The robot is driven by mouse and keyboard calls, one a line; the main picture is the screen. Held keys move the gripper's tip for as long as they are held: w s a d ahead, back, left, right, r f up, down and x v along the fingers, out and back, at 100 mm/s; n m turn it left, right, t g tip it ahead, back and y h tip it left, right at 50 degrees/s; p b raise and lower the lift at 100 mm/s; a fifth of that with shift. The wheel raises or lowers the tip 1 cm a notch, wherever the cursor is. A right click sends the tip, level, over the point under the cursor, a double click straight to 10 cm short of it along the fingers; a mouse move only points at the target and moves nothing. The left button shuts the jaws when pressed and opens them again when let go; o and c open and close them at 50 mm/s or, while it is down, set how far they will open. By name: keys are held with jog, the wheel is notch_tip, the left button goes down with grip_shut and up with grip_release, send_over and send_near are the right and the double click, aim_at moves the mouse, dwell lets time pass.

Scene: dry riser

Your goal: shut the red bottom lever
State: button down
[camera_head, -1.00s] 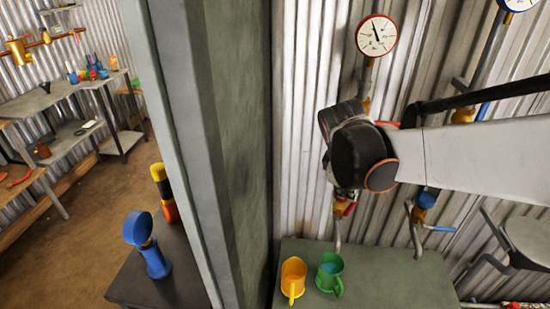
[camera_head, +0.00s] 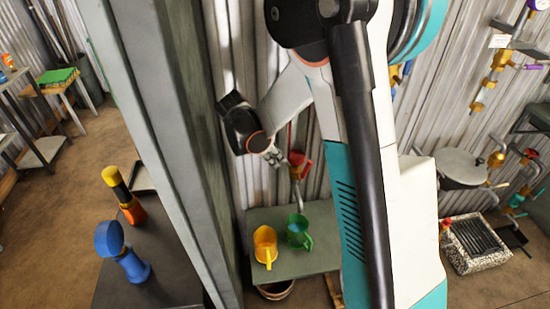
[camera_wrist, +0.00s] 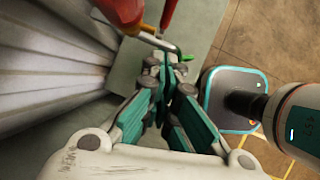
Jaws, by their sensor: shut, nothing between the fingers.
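The red bottom lever (camera_head: 300,161) shows in the head view as a red part on the pipe against the corrugated wall, above a bent metal spout (camera_head: 297,195). My gripper (camera_head: 277,160) is just left of this red part. In the wrist view my gripper (camera_wrist: 172,68) is shut and empty, with its fingertips close to a bent metal spout (camera_wrist: 150,40). Red parts (camera_wrist: 169,12) stand beyond it at the top edge, partly cut off. I cannot tell which is the lever's handle, or whether my fingers touch it.
A tall grey post (camera_head: 165,140) rises to the left. My arm hides the wall's middle.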

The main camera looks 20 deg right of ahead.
aim_at(302, 175)
jog(key=d+f+b, duration=0.2)
jog(key=d+f, duration=0.4)
jog(key=shift+d+f+b, duration=0.3)
jog(key=shift+d+b, duration=0.1)
jog(key=shift+s, duration=0.15)
jog(key=shift+d+y, duration=0.3)
